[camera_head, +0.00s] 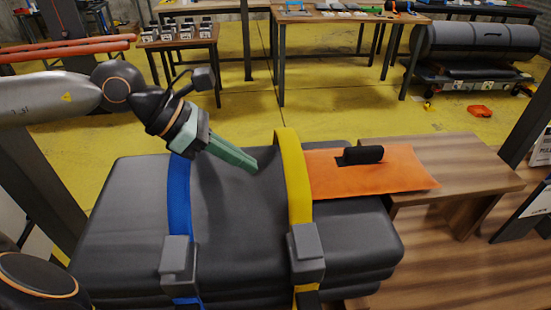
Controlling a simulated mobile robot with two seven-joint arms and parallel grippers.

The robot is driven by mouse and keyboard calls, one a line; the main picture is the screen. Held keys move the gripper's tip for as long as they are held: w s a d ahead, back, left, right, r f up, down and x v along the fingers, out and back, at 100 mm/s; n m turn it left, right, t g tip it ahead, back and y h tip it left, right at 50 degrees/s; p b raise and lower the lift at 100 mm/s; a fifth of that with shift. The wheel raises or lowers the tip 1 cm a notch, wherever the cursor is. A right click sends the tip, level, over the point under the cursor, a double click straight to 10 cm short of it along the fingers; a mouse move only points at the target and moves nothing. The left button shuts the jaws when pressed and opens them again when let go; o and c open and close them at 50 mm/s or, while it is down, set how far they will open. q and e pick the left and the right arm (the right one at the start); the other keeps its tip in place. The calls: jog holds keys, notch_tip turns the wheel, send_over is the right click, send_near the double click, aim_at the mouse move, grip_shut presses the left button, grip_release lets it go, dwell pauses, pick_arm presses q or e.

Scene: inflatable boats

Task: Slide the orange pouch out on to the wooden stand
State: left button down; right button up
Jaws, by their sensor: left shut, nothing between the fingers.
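The flat orange pouch (404,173) with a black handle (363,155) lies partly on the folded dark grey bundle (345,240) and partly over the left part of the wooden stand (475,175). Its left end meets the yellow strap (293,185); whether it continues beneath the strap is hidden. My left gripper (254,162), with long green fingers, is shut and empty. It points down to the right, over the bundle between the blue strap (179,200) and the yellow strap, apart from the visible part of the pouch. My right gripper is out of view.
The straps have grey buckles (306,248) at the bundle's front. Behind, beyond open yellow floor (350,112), stand a table with small boxes (181,42) and a longer table (335,17). A rolled dark bundle (470,42) sits at the back right.

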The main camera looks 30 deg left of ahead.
aim_at(292, 173)
pick_arm(q)
jog(key=shift+x, duration=1)
jog(key=shift+w+d+r+p, duration=0.1)
jog(key=shift+w+d+p, duration=0.75)
jog(key=shift+p, duration=0.95)
jog(key=shift+w+d+p, duration=0.55)
jog(key=shift+d+p, duration=0.05)
jog(key=shift+d, duration=0.15)
